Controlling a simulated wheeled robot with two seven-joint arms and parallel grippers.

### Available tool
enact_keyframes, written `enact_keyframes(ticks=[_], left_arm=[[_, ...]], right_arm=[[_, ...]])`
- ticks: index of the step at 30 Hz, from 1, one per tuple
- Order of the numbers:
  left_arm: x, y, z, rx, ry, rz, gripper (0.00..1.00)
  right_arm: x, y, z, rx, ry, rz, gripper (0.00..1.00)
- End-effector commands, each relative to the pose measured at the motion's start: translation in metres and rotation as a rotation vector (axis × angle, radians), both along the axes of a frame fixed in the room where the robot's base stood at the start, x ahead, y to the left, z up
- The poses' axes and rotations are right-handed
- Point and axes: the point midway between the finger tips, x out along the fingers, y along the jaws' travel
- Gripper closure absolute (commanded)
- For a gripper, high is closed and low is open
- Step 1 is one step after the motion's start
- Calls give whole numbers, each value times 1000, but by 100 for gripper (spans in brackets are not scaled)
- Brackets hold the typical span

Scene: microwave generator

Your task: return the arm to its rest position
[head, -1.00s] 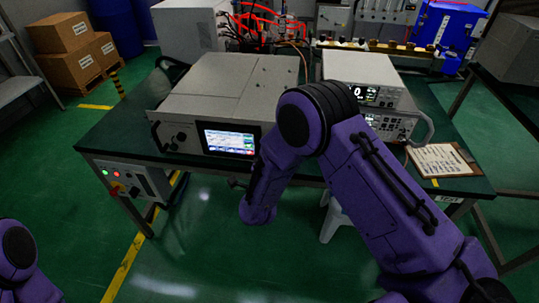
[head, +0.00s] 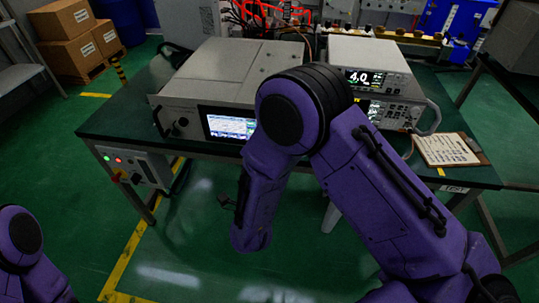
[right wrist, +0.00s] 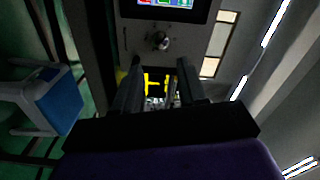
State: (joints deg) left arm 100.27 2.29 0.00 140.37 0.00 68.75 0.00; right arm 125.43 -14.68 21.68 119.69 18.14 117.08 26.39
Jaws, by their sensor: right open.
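My right arm (head: 370,190) is purple and bent in front of the table in the head view, with its forearm hanging down near the table's front edge. My right gripper (right wrist: 160,88) shows in the right wrist view with two dark fingers apart and nothing held between them. In the head view its jaws cannot be made out clearly. The grey generator (head: 235,75) with a lit screen stands on the table, partly hidden by my arm. Its screen also shows at the top of the right wrist view, above a round knob (right wrist: 158,40). Only a joint of my left arm (head: 25,245) shows at lower left.
The green-topped table (head: 115,120) also carries a smaller instrument (head: 370,55) reading 4.0 and a clipboard (head: 450,149) at right. A box with lit buttons (head: 130,165) is under its left end. Cardboard boxes (head: 75,45) stand at back left. Floor in front is open.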

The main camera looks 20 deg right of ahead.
Motion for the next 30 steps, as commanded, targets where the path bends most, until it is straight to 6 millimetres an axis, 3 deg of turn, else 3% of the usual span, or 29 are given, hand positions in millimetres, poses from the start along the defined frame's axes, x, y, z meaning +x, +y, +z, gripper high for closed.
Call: enact_keyframes(ticks=[17, 20, 23, 24, 26, 27, 30], left_arm=[[0, 0, -1, 0, 0, 0, 57], [0, 0, -1, 0, 0, 0, 57], [0, 0, -1, 0, 0, 0, 57], [0, 0, -1, 0, 0, 0, 57], [0, 0, -1, 0, 0, 0, 57], [0, 0, -1, 0, 0, 0, 57], [0, 0, -1, 0, 0, 0, 57]], right_arm=[[-5, 3, 0, -7, 4, -1, 58], [0, 15, -12, -91, 128, 93, 58], [-14, 8, -66, -312, 474, 308, 58], [-33, -3, -97, -385, 633, 391, 58], [-68, -21, -137, -458, 840, 496, 58], [-95, -34, -160, -491, 965, 560, 58], [-166, -62, -203, -515, 1230, 689, 58]])
